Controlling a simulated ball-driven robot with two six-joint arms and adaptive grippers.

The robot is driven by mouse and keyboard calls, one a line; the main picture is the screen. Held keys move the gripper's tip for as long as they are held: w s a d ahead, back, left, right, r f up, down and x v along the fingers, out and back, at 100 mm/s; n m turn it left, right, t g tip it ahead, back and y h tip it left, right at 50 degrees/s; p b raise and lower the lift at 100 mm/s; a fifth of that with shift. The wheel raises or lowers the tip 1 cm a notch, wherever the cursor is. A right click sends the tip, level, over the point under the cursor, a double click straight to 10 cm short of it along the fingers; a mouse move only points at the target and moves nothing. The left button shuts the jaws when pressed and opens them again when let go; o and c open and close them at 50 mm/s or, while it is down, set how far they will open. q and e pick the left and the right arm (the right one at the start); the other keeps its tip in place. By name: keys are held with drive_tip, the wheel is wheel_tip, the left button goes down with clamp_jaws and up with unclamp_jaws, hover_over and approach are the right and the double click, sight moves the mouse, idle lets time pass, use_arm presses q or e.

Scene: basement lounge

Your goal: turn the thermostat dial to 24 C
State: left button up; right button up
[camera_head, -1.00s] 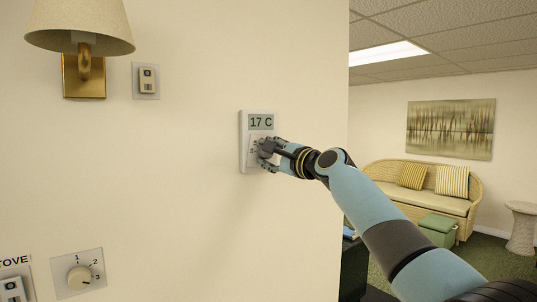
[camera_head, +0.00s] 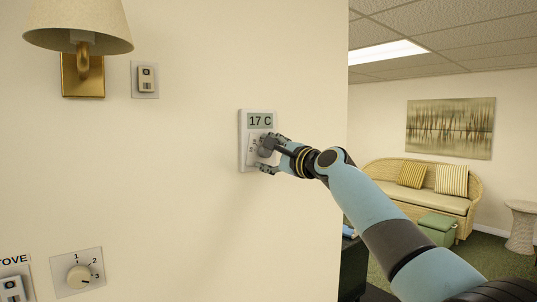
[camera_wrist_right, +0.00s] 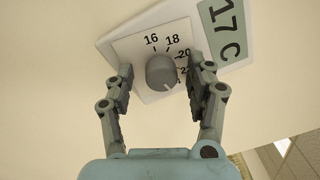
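The thermostat (camera_head: 243,150) is a white wall box with a display (camera_head: 261,121) reading 17 C. In the right wrist view the display (camera_wrist_right: 226,32) shows the same reading, turned sideways. Below the display is a round grey dial (camera_wrist_right: 161,71), ringed by marks 16, 18, 20 and 22; the marks beyond are partly hidden. Where its pointer stands is hard to tell. My right gripper (camera_head: 265,154) is at the dial. In the wrist view its fingers (camera_wrist_right: 161,80) stand on either side of the dial, with gaps, not closed on it. My left gripper is not in view.
A wall lamp (camera_head: 82,30) and a small switch (camera_head: 146,79) are on the wall to the left. A numbered knob (camera_head: 79,276) and a stove switch (camera_head: 12,287) sit lower left. The wall ends right of the thermostat; a sofa (camera_head: 425,190) stands beyond.

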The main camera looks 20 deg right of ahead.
drive_tip(key=v, duration=1.2)
drive_tip(key=shift+f, duration=0.2)
